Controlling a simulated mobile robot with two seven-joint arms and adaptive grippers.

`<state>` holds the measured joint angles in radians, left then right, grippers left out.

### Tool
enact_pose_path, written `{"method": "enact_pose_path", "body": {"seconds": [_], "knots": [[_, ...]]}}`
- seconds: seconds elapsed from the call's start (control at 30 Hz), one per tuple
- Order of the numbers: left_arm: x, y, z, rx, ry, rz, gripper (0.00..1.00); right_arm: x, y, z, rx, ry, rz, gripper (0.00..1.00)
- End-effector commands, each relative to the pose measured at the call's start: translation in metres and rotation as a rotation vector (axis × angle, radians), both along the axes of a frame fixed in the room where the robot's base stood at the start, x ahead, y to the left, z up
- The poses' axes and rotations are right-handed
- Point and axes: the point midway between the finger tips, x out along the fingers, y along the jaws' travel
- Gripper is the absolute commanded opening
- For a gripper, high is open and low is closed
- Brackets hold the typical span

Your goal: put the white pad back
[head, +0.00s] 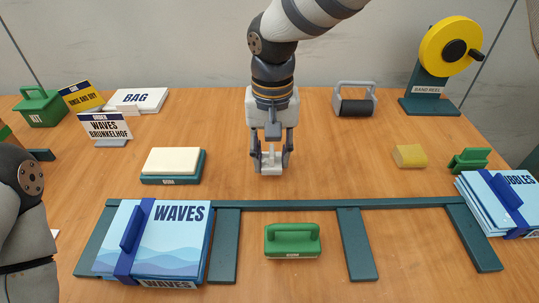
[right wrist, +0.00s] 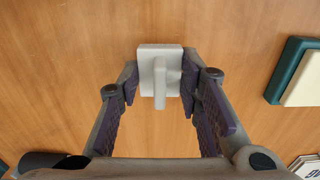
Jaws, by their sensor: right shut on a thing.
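A small white pad with a raised handle (head: 271,168) is between the fingers of my right gripper (head: 271,155), near the middle of the table in the head view. In the right wrist view the white pad (right wrist: 147,58) shows its flat base and upright handle, with a finger on each side. My right gripper is shut on it and points straight down. The pad is at or just above the wood; I cannot tell if it touches. My left gripper is out of view; only part of my left arm shows at the left edge.
A cream block on a teal base (head: 172,163) lies left of the pad. A teal rail frame (head: 290,205) runs across the front, with the WAVES stack (head: 180,245) and a green-handled tool (head: 292,240). A roller (head: 355,100) stands behind right. Wood around the pad is clear.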

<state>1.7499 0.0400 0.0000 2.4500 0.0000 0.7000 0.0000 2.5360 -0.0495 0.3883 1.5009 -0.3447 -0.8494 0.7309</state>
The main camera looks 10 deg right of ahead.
Motion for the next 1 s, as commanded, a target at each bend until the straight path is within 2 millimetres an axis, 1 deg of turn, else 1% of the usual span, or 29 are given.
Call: {"method": "enact_pose_path", "body": {"seconds": [0.03, 0.07, 0.27, 0.4, 0.43, 0.47, 0.5, 0.53, 0.83, 0.87, 0.93, 0.97, 1.0], "knots": [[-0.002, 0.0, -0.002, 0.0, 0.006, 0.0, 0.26, -0.001, 0.0, -0.012, 0.0, 0.006, 0.001, 0.06], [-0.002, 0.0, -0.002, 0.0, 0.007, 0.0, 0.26, -0.001, 0.0, -0.015, 0.0, 0.005, 0.001, 0.06], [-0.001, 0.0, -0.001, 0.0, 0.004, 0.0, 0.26, 0.0, 0.001, -0.014, 0.001, 0.0, 0.0, 0.06], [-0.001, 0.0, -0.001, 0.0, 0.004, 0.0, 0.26, 0.0, 0.001, -0.018, 0.001, 0.001, 0.0, 0.06], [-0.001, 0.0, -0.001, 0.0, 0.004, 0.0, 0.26, 0.0, 0.001, -0.018, 0.001, 0.0, 0.0, 0.34], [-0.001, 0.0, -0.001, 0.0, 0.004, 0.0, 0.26, 0.0, 0.001, -0.018, 0.001, 0.0, 0.0, 0.41], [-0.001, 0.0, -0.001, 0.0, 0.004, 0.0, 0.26, 0.0, 0.001, -0.018, 0.001, 0.0, 0.0, 0.5], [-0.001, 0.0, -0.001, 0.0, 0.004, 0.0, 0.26, 0.0, 0.001, -0.018, 0.001, 0.001, 0.0, 0.52], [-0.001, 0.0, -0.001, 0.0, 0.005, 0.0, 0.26, 0.0, 0.001, -0.015, 0.001, 0.0, 0.0, 0.52], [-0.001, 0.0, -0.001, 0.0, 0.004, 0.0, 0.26, 0.0, 0.001, -0.012, 0.002, 0.0, 0.0, 0.52], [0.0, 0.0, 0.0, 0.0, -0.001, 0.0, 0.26, 0.001, 0.001, 0.001, 0.001, -0.005, -0.001, 0.52], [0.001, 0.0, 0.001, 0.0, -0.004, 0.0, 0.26, 0.0, 0.001, 0.009, 0.0, -0.006, -0.001, 0.52], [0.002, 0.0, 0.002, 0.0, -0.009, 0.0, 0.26, 0.0, 0.001, 0.021, 0.002, -0.007, -0.001, 0.52]]}}
